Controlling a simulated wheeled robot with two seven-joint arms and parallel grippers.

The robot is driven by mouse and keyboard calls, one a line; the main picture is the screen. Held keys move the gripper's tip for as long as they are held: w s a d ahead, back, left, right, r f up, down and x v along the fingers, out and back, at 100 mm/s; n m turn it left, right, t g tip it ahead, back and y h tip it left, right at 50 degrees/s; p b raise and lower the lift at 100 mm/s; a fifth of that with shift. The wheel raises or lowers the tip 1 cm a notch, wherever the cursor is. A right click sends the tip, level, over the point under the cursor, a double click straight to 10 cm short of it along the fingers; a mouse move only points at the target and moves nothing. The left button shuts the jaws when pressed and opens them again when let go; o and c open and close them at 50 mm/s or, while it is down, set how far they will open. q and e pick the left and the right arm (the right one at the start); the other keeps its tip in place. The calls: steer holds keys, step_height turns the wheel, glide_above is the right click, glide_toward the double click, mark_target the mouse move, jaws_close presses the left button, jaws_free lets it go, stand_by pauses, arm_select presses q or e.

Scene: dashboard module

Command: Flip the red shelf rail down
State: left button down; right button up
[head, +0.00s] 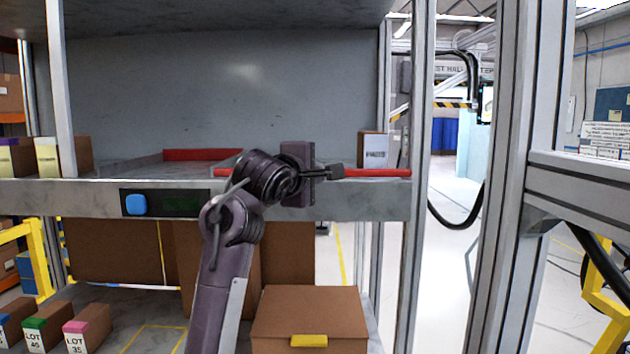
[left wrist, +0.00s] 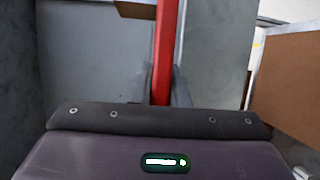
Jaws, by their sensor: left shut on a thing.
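The red shelf rail (head: 378,173) runs level along the front edge of the grey shelf (head: 90,192), at its right half. My left gripper (head: 337,172) is shut on the rail near its middle, its arm reaching up from below. In the left wrist view the red rail (left wrist: 166,50) passes between the two fingers (left wrist: 162,88). Part of the rail is hidden behind my wrist in the head view. My right gripper is not in view.
A second red strip (head: 203,154) lies farther back on the shelf. A box (head: 374,150) stands behind the rail's right end. A blue button (head: 136,204) sits on the shelf front. A brown carton (head: 310,312) stands below. A metal post (head: 421,110) rises just right of the shelf.

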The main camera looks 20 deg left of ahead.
arm_select(q)
steer(key=f+t+b, duration=0.1)
steer(key=t+b, duration=0.1)
steer(key=shift+m+b, duration=0.35)
steer(key=shift+m, duration=0.05)
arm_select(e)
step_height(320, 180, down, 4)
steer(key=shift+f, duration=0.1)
arm_select(q)
steer(key=shift+r, duration=0.1)
steer(key=c, duration=1.7)
jaws_free()
steer(key=shift+d, duration=0.1)
